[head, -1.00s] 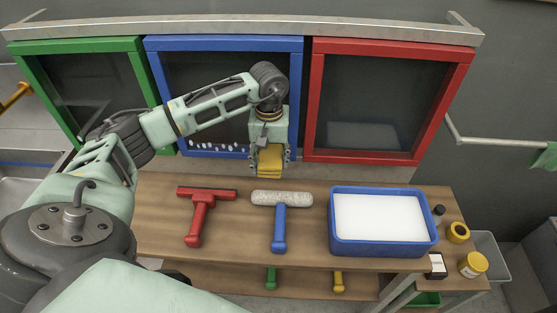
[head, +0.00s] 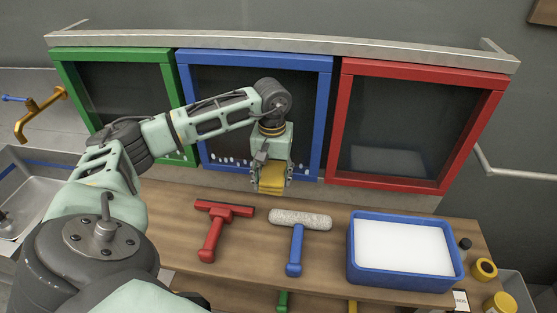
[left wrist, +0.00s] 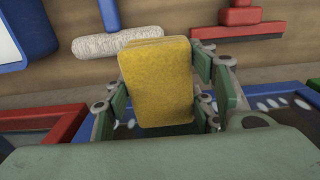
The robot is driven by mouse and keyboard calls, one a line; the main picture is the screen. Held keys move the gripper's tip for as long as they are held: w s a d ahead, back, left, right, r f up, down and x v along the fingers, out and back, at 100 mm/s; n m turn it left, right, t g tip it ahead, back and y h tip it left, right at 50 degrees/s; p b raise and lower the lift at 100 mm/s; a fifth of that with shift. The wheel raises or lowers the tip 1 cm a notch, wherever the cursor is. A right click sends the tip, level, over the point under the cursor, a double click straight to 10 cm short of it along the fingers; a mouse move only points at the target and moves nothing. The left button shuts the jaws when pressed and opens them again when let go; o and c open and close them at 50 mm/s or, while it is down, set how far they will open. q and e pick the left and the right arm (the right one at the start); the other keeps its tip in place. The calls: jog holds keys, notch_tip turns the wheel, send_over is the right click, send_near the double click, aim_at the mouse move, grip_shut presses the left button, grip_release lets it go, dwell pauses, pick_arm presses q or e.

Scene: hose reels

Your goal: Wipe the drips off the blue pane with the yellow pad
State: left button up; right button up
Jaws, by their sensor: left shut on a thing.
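The blue pane (head: 220,95) is a dark panel in a blue frame, between the green and red ones. White drips (head: 228,161) run along its lower edge, left and right of my left gripper. They also show in the left wrist view (left wrist: 280,103). My left gripper (head: 271,187) is shut on the yellow pad (head: 270,185), in front of the pane's lower edge. In the left wrist view the yellow pad (left wrist: 157,82) sits between the green fingers. Whether the pad touches the pane cannot be told. My arm hides part of the pane. My right gripper is not in view.
Below the panes, a wooden table (head: 165,200) holds a red squeegee (head: 213,235), a blue-handled roller (head: 295,250) and a blue tray (head: 357,262) with white content. Small jars stand at its right end. A sink (head: 40,190) with an orange tap (head: 35,120) is at left.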

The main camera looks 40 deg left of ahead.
pick_arm(q)
jog(key=shift+s+a, duration=0.3)
jog(key=shift+a, duration=0.2)
jog(key=shift+s+a, duration=0.25)
jog(key=shift+a, duration=0.25)
jog(key=s+a+b, duration=0.7)
jog(key=s+a, duration=0.2)
jog(key=a, duration=0.5)
jog(key=shift+a, duration=0.35)
dwell(0.5)
